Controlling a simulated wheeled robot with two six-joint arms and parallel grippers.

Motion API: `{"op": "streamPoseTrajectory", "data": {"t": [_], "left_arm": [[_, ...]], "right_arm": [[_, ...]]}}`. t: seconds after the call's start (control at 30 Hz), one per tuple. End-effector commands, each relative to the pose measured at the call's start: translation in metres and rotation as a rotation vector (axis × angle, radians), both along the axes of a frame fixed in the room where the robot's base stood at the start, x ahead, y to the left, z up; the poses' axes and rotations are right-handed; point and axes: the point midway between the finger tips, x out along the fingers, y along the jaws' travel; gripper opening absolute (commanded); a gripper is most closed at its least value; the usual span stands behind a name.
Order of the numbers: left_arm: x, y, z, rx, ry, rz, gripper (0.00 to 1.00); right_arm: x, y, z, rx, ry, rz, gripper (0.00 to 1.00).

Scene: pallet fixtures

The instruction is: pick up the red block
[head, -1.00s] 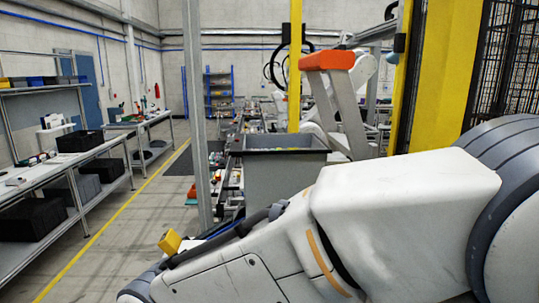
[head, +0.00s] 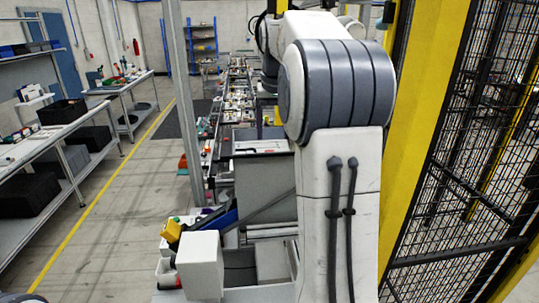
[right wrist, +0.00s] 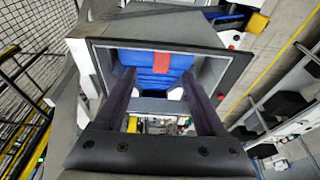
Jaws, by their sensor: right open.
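The red block (right wrist: 161,62) shows in the right wrist view as a small red patch against blue surfaces (right wrist: 150,57), inside a grey dark-rimmed bin (right wrist: 232,68). My right gripper (right wrist: 158,78) is open, its two dark fingers spread apart in front of the bin's opening. The red block appears between the fingertips in the picture, with nothing gripped; the distance to it is hard to tell. In the head view my right arm stands upright in the middle, and I cannot make out the gripper's fingers or the red block. My left gripper is not in view.
In the head view, a yellow post (head: 408,190) and black mesh fence (head: 465,150) stand close on the right. Workbenches (head: 55,135) line the left wall. Open floor (head: 120,215) lies between. A white box-shaped part (head: 200,265) is low in front.

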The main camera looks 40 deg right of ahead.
Motion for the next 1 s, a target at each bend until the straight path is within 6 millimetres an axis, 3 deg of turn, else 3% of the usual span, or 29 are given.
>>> {"op": "streamPoseTrajectory", "data": {"t": [0.27,0.5,0.63,0.93,1.0], "left_arm": [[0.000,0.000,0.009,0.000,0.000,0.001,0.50],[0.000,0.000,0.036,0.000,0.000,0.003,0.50],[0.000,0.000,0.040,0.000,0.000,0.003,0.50],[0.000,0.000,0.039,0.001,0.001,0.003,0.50],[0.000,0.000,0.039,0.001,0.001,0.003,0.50]], "right_arm": [[0.007,-0.003,-0.028,0.000,0.000,0.002,0.72],[0.018,-0.005,-0.053,0.003,0.005,0.003,0.72],[0.021,-0.008,-0.071,0.001,0.002,0.003,0.72],[0.023,-0.009,-0.077,-0.001,-0.002,0.002,0.72],[0.023,-0.009,-0.077,-0.001,-0.002,0.003,0.46]]}}
